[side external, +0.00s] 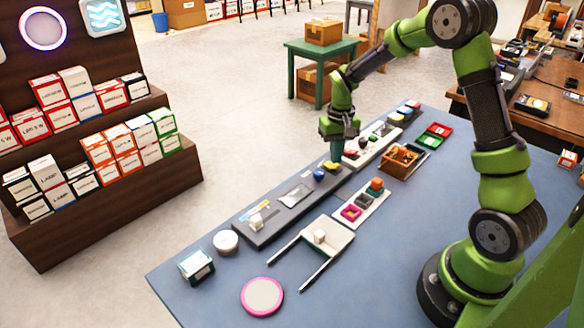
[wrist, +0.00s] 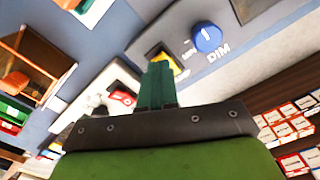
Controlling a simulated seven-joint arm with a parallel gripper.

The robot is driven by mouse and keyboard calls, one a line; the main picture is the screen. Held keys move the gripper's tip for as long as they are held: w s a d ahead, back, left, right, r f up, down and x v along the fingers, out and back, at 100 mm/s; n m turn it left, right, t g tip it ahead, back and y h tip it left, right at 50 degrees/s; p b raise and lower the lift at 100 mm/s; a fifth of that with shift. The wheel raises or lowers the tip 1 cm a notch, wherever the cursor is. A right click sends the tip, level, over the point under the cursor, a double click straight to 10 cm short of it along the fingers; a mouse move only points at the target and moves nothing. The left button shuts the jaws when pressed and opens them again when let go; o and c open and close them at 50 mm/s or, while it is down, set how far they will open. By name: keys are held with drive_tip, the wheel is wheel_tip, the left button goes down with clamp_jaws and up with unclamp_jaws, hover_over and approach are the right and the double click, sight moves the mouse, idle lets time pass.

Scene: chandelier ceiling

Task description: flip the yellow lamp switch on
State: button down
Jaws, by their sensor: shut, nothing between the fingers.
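The yellow lamp switch (wrist: 175,64) sits on a grey panel (wrist: 172,22), beside a blue knob (wrist: 208,38) marked DIM. My gripper (wrist: 158,68) is shut and empty, its green fingertips right at the switch and covering part of it. I cannot tell whether they touch it, or which way the switch is set. In the side external view my gripper (side external: 336,157) points down over the far end of the long dark panel (side external: 283,222). There the yellow switch (side external: 332,166) shows small beneath the fingertips, just beyond the blue knob (side external: 319,174).
A lighter panel (side external: 362,158) with small controls stands just beyond. An orange-brown open box (side external: 400,160) and a tray of small colored blocks (side external: 357,210) lie nearby on the blue table (side external: 400,250). A pink-rimmed disc (side external: 262,296) lies at the front.

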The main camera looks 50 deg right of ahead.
drive_tip(key=shift+f, duration=0.85)
idle(0.3)
drive_tip(key=shift+r, duration=3.55)
drive_tip(key=shift+s+a+f, duration=0.1)
drive_tip(key=shift+f, duration=0.15)
drive_tip(key=s+a+r+n+t+y, duration=0.2)
drive_tip(key=s+a+r+t, duration=0.5)
drive_tip(key=s+a+r, duration=0.7)
drive_tip(key=s+a, duration=0.1)
drive_tip(key=s, duration=0.2)
drive_tip(key=shift+a, duration=0.3)
